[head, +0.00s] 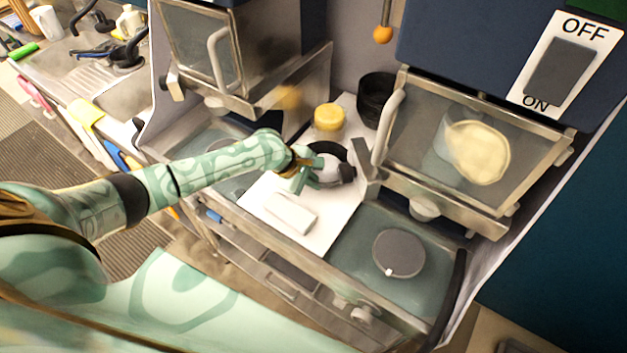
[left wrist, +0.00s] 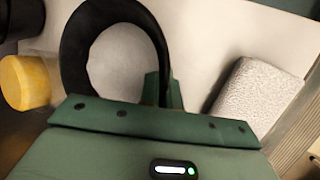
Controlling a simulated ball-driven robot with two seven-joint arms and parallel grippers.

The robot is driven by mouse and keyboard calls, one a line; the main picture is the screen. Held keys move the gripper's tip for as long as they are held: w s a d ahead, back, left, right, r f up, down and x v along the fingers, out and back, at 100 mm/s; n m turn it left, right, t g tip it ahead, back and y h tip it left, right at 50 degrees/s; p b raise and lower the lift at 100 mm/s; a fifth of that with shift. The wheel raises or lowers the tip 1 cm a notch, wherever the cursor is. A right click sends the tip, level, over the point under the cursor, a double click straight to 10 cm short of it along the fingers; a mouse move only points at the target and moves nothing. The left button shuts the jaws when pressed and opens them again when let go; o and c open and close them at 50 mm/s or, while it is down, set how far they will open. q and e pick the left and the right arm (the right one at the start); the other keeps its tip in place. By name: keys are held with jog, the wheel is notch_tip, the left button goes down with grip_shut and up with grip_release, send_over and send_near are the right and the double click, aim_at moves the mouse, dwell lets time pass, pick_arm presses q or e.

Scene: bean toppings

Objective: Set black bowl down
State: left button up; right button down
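The black bowl (head: 328,149) is over the white surface between the two machines. In the left wrist view its thick black rim (left wrist: 82,48) curves around a pale inside. My left gripper (head: 304,170) is at the near side of the bowl, partly hiding it. In the left wrist view the green fingers (left wrist: 163,92) stand on either side of the rim and look closed on it. I cannot tell whether the bowl's base touches the surface. My right gripper is in neither view.
A white block (head: 291,213) lies on the white surface (head: 327,222) near its front edge. A yellow round object (head: 329,117) and a black bowl stack (head: 377,97) stand behind. Machines with glass doors (head: 470,150) flank the space. A grey disc (head: 399,253) is at right.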

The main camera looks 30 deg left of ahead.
pick_arm(q)
jog(key=o, duration=0.4)
jog(key=shift+c, duration=0.2)
jog(key=p+v, duration=0.2)
jog(key=v, duration=1)
jog(key=shift+r, duration=0.1)
